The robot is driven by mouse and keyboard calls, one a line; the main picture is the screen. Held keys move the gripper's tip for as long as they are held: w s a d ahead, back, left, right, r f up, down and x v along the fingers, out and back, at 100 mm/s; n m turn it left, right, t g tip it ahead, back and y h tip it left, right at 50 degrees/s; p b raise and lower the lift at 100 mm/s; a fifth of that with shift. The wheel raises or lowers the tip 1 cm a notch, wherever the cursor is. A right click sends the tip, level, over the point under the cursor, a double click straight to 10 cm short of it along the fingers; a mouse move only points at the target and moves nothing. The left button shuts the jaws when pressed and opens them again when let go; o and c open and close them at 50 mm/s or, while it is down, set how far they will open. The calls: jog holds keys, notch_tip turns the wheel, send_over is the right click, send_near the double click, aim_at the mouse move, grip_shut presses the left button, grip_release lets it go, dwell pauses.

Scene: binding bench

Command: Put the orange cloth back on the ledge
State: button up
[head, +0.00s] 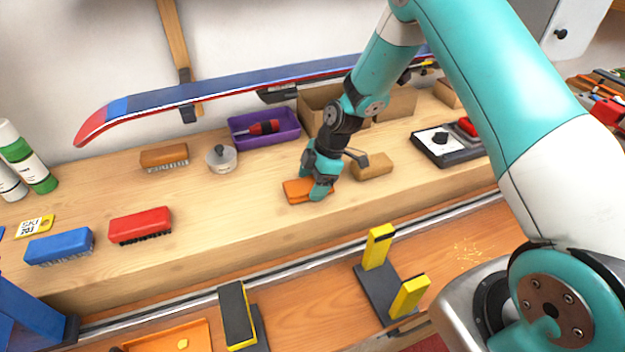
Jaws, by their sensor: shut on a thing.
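The orange cloth (296,190) is a flat folded pad on the wooden ledge (245,215), close to the ledge's front edge in the head view. My gripper (318,190) points down onto it and is shut on its right part. The cloth looks to be at the ledge surface; whether it rests fully on the wood or is slightly lifted I cannot tell. The fingers hide part of the cloth's right side.
A cork block (372,166) lies just right of my gripper. A purple tray (265,138) and a round metal tin (221,159) stand behind. Red (140,225) and blue (60,246) brushes lie left. Yellow-topped clamps (378,246) stand on the lower bench. The wood left of the cloth is clear.

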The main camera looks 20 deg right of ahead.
jog(key=o, duration=0.9)
jog(key=shift+d+r, duration=0.15)
jog(key=shift+r, duration=0.15)
jog(key=b+v, duration=0.4)
jog(key=v, duration=0.7)
jog(key=s+a+r+m, duration=0.5)
jog(key=s+a+r, duration=0.3)
jog(key=s+r, duration=0.3)
jog(key=s+a+r+m, duration=0.1)
jog(key=s+m, duration=0.5)
jog(key=s, duration=1.1)
jog(key=shift+a+r, duration=0.35)
jog(key=shift+r, duration=0.4)
